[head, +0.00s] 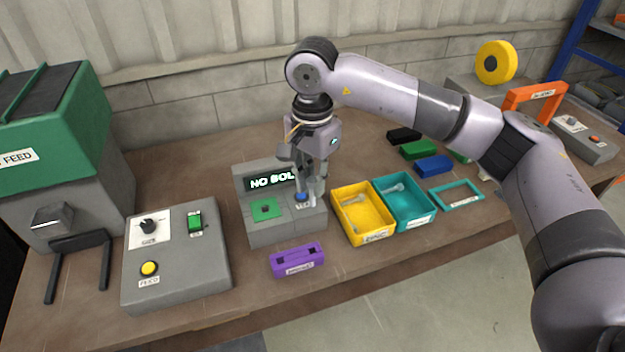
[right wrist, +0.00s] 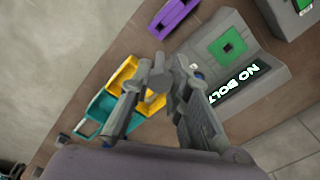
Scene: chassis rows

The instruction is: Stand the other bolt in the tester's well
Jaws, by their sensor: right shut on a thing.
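The tester (head: 285,228) is a grey block with a lit display reading "NO BOL", its end hidden by my gripper. The green pad (head: 258,213) with the dark square well is on its top, with no bolt showing in it. My right gripper (head: 312,200) points down over the tester's right part, beside the blue button (head: 302,197). In the right wrist view its fingers are closed on a small grey thing (right wrist: 158,66), seemingly a bolt, mostly hidden. One silver bolt (head: 354,200) lies in the yellow bin and another (head: 393,188) in the teal bin. My left gripper is out of view.
The yellow bin (head: 372,239) and teal bin (head: 412,221) stand right of the tester. A purple slotted block (head: 297,262) lies in front. A grey control box (head: 180,275) stands left, near the green feeder (head: 45,130). Green, blue and black blocks lie behind the bins.

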